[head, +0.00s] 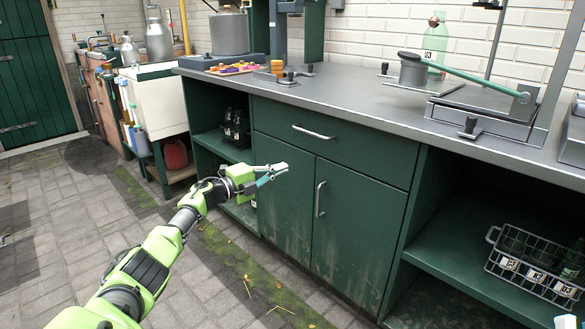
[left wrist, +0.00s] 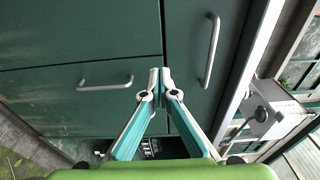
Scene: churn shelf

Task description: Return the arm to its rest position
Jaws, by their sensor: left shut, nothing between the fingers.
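My left arm (head: 150,268) is lime green and reaches in from the lower left of the head view. My left gripper (head: 276,170) is in front of the green cabinet doors, apart from the handles. In the left wrist view its two teal fingers (left wrist: 160,80) meet at the tips, with nothing between them. My right gripper does not show in either view.
The green cabinet (head: 270,200) with a grey counter (head: 330,88) runs along the wall, its doors and drawer shut. A wire basket of bottles (head: 530,270) sits on the right open shelf. A green bottle (head: 435,42) stands on the counter. The paved floor (head: 60,220) at left is clear.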

